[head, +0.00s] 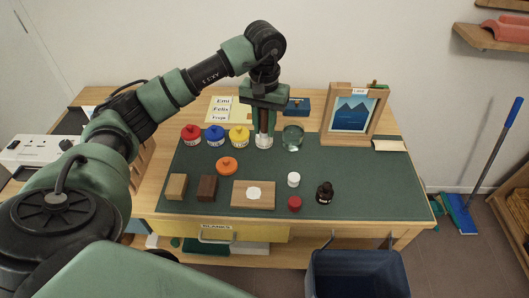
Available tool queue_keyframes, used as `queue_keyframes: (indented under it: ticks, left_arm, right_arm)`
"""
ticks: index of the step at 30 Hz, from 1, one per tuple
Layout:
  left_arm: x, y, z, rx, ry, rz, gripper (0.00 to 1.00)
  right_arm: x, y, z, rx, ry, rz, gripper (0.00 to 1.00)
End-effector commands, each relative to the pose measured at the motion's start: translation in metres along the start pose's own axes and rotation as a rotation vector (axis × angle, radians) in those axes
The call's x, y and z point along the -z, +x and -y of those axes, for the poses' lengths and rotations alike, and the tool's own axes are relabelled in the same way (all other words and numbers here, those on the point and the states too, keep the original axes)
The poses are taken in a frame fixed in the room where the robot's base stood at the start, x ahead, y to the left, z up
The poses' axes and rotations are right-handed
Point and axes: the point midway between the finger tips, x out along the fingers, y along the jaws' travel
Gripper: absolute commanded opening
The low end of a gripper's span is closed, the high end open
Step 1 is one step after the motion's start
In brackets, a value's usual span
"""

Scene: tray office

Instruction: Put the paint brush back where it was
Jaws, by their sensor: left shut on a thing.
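My left gripper (264,129) points down over the back middle of the green mat and is shut on the paint brush (263,121). A reddish-brown length of the brush shows upright between the fingers. Its lower end is right above or in a small white jar (264,143); I cannot tell which. A clear glass jar (292,138) stands just right of the gripper. The red (190,135), blue (215,136) and yellow (239,136) paint pots stand in a row to its left. My right gripper is out of view.
An orange round piece (227,166), wooden blocks (207,188), a board with a white patch (254,195), small white and red caps and a dark bottle (325,193) lie in front. A framed picture (352,113) stands back right. The mat's right side is clear.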

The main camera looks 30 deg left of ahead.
Motion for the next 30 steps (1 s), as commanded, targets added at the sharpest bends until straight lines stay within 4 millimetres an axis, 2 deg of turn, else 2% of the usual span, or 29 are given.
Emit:
queue_keyframes:
  ticks: [3, 6, 14, 21, 30]
  left_arm:
    - [-0.001, 0.030, 0.000, 0.001, -0.002, 0.005, 0.00]
    - [-0.001, 0.048, 0.000, 0.001, -0.001, 0.002, 0.00]
    - [0.000, 0.069, 0.000, 0.000, -0.002, 0.002, 0.00]
    - [-0.001, 0.102, -0.001, 0.000, -0.002, 0.002, 0.00]
    - [0.000, 0.105, 0.000, 0.000, -0.001, -0.002, 0.00]
  right_arm:
    - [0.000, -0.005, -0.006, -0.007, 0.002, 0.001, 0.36]
    - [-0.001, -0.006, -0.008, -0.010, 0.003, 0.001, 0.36]
    - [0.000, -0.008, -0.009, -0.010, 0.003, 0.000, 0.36]
    - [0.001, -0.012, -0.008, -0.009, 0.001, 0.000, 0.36]
    - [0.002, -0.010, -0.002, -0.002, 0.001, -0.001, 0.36]
